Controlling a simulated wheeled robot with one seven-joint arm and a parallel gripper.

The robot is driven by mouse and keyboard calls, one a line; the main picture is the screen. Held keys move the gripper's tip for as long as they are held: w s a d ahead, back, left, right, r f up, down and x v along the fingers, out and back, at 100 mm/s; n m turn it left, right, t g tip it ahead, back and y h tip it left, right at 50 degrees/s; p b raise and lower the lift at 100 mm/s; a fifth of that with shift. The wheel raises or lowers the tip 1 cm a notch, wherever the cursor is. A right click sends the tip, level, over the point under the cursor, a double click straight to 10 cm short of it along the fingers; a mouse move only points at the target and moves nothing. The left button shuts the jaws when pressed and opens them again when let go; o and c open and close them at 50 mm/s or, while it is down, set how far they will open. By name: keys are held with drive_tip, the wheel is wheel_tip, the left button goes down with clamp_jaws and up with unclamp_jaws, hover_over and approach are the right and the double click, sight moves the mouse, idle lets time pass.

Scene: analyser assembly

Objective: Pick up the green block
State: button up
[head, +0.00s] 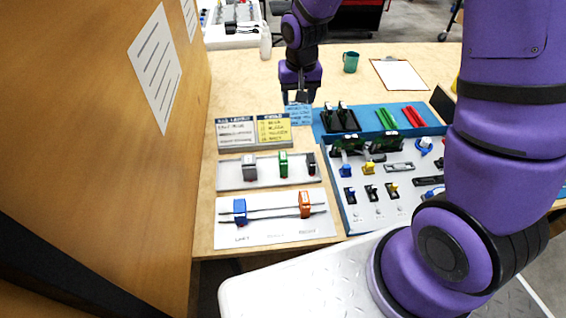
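A small green block (283,164) stands upright on the light grey tray (233,173), between a grey block (249,166) and a black block (311,163). My gripper (303,99) points down over the far part of the table, beyond the green block and slightly to its right. It is clearly apart from the green block. Its fingers are small and dark here, so I cannot tell whether they are open or shut. A blue card (298,115) shows right by the fingertips.
A white board (275,236) with a blue and an orange block lies in front. Printed cards (272,130) stand behind the tray. A blue parts tray (345,225) is at right, with green and red strips behind. A wooden panel (110,160) rises at left.

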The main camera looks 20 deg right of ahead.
drive_tip(key=g, duration=0.1)
hover_over(283, 155)
drive_tip(key=shift+m, duration=0.3)
wheel_tip(283, 155, down, 14)
drive_tip(key=shift+s+r, duration=0.1)
drive_tip(key=shift+f, duration=5.7)
drive_tip(key=shift+c, duration=0.2)
drive_tip(key=c, duration=1)
